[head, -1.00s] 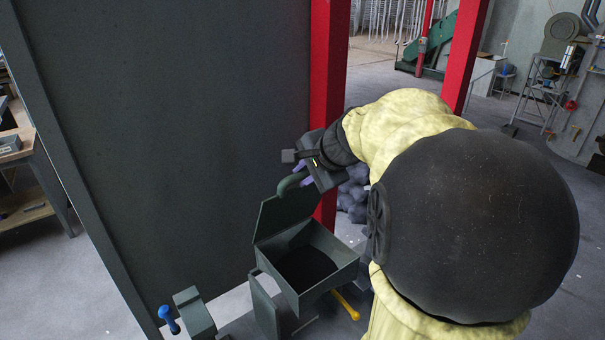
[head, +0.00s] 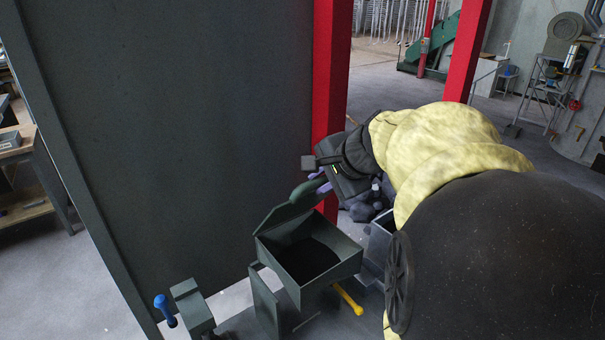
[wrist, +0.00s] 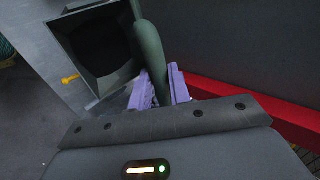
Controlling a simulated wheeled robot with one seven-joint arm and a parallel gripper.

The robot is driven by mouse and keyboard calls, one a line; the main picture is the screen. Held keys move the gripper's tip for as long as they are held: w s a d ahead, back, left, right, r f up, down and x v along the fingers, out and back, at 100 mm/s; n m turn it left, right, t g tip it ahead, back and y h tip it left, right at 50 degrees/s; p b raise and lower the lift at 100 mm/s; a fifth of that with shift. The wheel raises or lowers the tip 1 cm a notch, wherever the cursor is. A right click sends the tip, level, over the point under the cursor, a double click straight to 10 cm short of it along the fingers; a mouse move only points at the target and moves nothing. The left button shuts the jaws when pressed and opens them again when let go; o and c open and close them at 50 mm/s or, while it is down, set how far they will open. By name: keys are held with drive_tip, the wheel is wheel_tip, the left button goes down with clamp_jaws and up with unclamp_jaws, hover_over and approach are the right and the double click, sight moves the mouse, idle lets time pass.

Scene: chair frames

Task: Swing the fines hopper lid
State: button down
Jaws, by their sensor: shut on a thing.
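The fines hopper (head: 335,272) is a dark green box with a black opening on top. A rounded green handle (head: 306,189) is on the lid's upper edge. My gripper (head: 320,184), with purple fingers, is shut on that handle. In the wrist view the green handle (wrist: 150,50) passes between the two fingers of my gripper (wrist: 160,88), and the hopper's dark opening (wrist: 97,42) lies to the left. My arm hides what lies behind it at the right.
A tall dark panel (head: 200,120) stands just behind the hopper, with a red post (head: 327,80) beside it. A yellow handle (head: 347,298) sticks out at the hopper's front right. A blue-knobbed lever (head: 165,308) is at the lower left. Dark rocks (head: 362,211) lie behind my gripper.

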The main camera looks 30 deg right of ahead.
drive_tip(key=s+f+b, duration=0.1)
drive_tip(key=s, duration=0.1)
drive_tip(key=s+f+b, duration=0.1)
drive_tip(key=f+b, duration=0.1)
drive_tip(key=shift+s+d+f, duration=0.15)
drive_tip(key=shift+s+d, duration=0.25)
drive_tip(key=shift+f, duration=0.1)
drive_tip(key=s+f+b, duration=0.2)
drive_tip(key=f+b, duration=0.1)
drive_tip(key=s+f+b, duration=0.1)
drive_tip(key=b, duration=0.1)
drive_tip(key=shift+s+d+f, duration=0.15)
drive_tip(key=shift+d+f, duration=0.1)
drive_tip(key=shift+d, duration=0.1)
drive_tip(key=c, duration=1.2)
unclamp_jaws()
drive_tip(key=shift+c, duration=0.2)
drive_tip(key=shift+r, duration=0.1)
